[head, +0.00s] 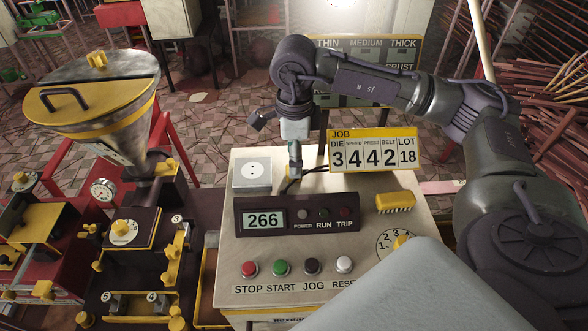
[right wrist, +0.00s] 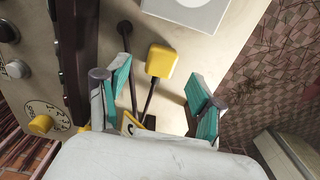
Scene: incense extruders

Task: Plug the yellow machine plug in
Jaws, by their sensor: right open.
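The yellow plug (right wrist: 163,61) is in the right wrist view, with a dark cable running from it toward the gripper base. My right gripper (right wrist: 160,82) is open, with one teal-padded finger on each side of the plug and visible gaps to both. My left gripper is out of view.
The yellow JOB sign (head: 372,150) stands right behind the panel, close to the gripper. A display box (head: 295,217) reading 266, a yellow brush (head: 395,202), a dial (head: 396,243) and several buttons (head: 281,267) occupy the panel. The hopper machine (head: 95,90) stands left.

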